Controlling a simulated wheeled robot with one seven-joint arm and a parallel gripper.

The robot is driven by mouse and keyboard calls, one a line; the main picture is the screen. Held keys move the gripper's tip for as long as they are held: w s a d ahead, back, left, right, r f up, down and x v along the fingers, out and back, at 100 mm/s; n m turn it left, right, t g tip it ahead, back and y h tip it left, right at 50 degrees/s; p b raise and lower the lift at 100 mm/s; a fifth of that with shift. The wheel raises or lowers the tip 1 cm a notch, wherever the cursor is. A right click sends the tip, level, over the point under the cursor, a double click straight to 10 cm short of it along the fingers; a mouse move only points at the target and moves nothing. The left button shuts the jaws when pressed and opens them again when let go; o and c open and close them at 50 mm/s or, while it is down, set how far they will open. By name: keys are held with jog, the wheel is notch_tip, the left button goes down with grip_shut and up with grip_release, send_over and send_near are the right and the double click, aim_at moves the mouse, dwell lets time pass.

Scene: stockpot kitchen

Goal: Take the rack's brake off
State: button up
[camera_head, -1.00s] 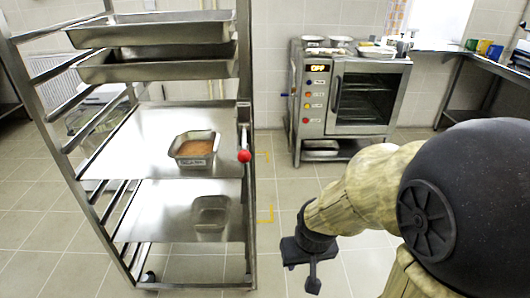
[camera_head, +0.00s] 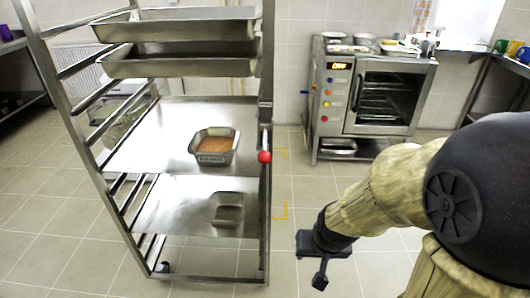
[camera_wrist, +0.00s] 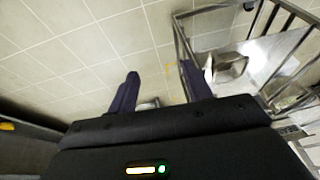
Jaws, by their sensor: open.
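The metal rack (camera_head: 265,215) stands at the left of the head view, with trays on its upper levels and flat shelves below. A lever with a red ball knob (camera_head: 264,156) is on its right front post, which looks like the brake handle. My gripper (camera_head: 321,270) is to the right of the rack and below the knob, apart from both. In the wrist view my gripper (camera_wrist: 160,88) has its two fingers spread with nothing between them. The rack's frame (camera_wrist: 184,50) also shows there, beyond the right finger. The knob cannot be made out in the wrist view.
A pan with orange-brown food (camera_head: 215,147) sits on the rack's middle shelf. An oven (camera_head: 365,95) on a stand is at the back wall, with containers on top. Yellow corner marks (camera_head: 281,211) are on the floor beside the rack. The tiled floor between rack and oven is clear.

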jog(key=w+a+r+m+t+p, duration=0.25)
jog(key=w+a+p, duration=0.25)
jog(key=a, duration=0.5)
jog(key=m+t+h+p, duration=0.1)
jog(key=t+h+p, duration=0.5)
jog(key=t+p, duration=0.5)
send_near(262, 161)
jog(key=v, duration=0.5)
jog(key=shift+s, duration=0.4)
jog(key=p+x, duration=0.1)
jog(key=x, duration=1.6)
jog(key=shift+w+p, duration=0.25)
jog(key=shift+p, duration=0.05)
